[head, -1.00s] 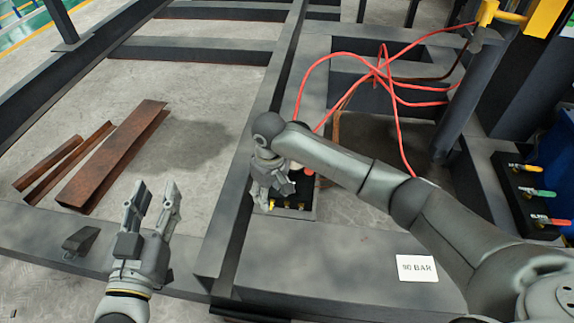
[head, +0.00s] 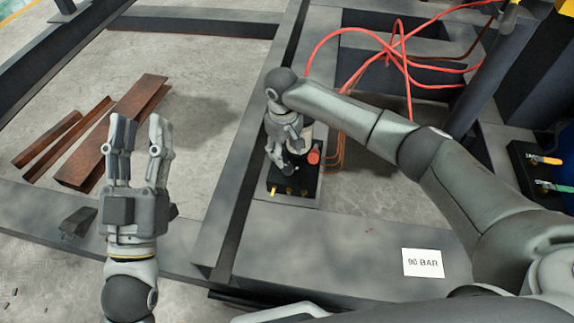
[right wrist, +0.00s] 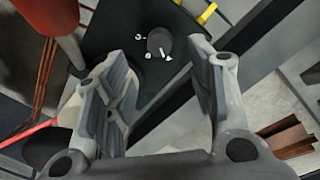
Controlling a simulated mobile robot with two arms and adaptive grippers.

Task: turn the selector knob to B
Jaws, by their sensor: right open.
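The selector knob (right wrist: 160,41) is a small dark round knob on a black panel (right wrist: 113,22), with small white marks beside it. I cannot read the marks or tell which one it points to. In the head view the black panel box (head: 308,184) sits on the grey frame, and my right gripper (head: 279,166) hides the knob. The right gripper also shows in the right wrist view (right wrist: 165,75), open, with the knob visible between its spread fingers, apart from them. My left gripper (head: 140,132) is open and empty, away from the panel.
A red knob (head: 313,157) stands on the box close to the right gripper. Red hoses (head: 398,55) loop behind. A "90 BAR" plate (head: 423,263) lies on the frame. Rusty steel profiles (head: 115,130) lie left.

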